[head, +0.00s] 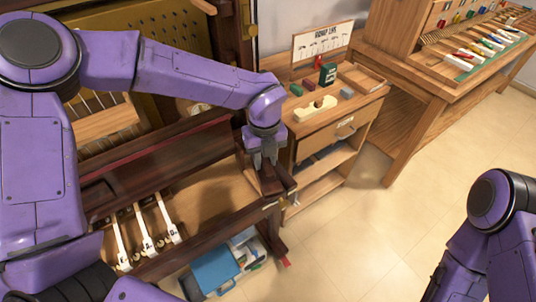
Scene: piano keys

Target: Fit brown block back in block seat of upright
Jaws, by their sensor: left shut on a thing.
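My left gripper (266,160) is shut on the dark brown block (270,181) at the right end of the upright piano's key bed. The gripper comes down on the block from above. The block sits at or just above the end of the key bed, beside the dark end piece. I cannot tell whether it touches the seat, because the gripper and block cover that spot. The upright (215,200) is open, with a few white keys (146,240) at the left of its bare wooden key bed. Of my right arm, only links show at the lower right; its gripper is out of view.
A wooden side cabinet (325,135) stands right of the piano, with small coloured items and a green box (328,74) on top. A workbench (410,65) is behind it. A blue toolbox (215,268) sits on the floor below the key bed. The tiled floor at right is clear.

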